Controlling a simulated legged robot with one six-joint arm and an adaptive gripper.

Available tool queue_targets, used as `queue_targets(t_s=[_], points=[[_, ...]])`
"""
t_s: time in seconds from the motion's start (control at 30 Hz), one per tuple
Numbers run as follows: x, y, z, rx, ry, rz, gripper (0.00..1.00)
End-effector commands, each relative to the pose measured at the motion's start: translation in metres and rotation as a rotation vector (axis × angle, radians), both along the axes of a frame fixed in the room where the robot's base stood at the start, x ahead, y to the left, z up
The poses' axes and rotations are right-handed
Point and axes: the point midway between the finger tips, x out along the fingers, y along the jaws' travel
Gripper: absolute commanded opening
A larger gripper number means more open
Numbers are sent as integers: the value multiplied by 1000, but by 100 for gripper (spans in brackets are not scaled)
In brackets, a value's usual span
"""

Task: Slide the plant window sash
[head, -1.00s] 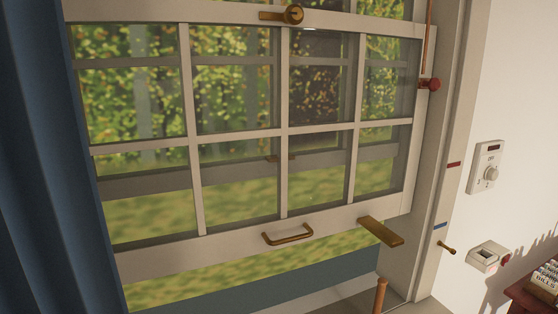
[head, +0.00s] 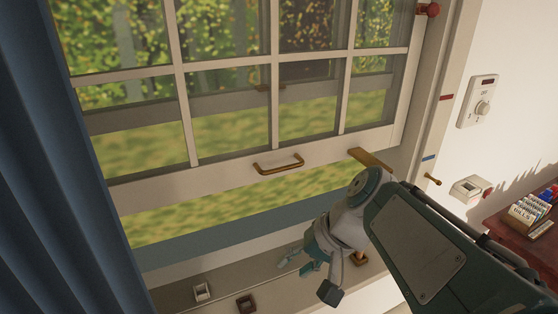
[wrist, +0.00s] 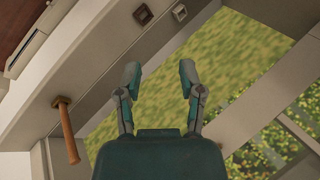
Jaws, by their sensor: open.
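The window sash (head: 215,163) is a pale frame with several panes, raised a little, with a grassy gap under its bottom rail. A brass pull handle (head: 279,164) sits on that rail, and a flat brass piece (head: 371,159) juts out to its right. My gripper (head: 300,264) is below the rail, near the sill, apart from the handle. In the wrist view my gripper (wrist: 160,75) has its two fingers spread with nothing between them. The sash's paned part (wrist: 276,125) shows there at the lower right.
A blue curtain (head: 55,180) hangs at the left. Two small square items, one white (head: 202,291) and one dark (head: 246,303), are on the sill. A wooden peg (wrist: 66,130) stands near my gripper.

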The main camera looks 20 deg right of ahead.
Motion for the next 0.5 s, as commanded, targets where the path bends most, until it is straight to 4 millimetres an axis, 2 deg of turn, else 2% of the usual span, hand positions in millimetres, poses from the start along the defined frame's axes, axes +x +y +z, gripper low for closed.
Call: queue_targets(t_s=[0.03,0.17,0.3,0.4,0.5], points=[[16,-5,5,98,17,-39,50],[54,-22,26,358,1,-116,50],[96,-58,52,620,-80,-195,50],[116,-87,66,758,-155,-237,50],[126,-108,76,836,-214,-261,50]])
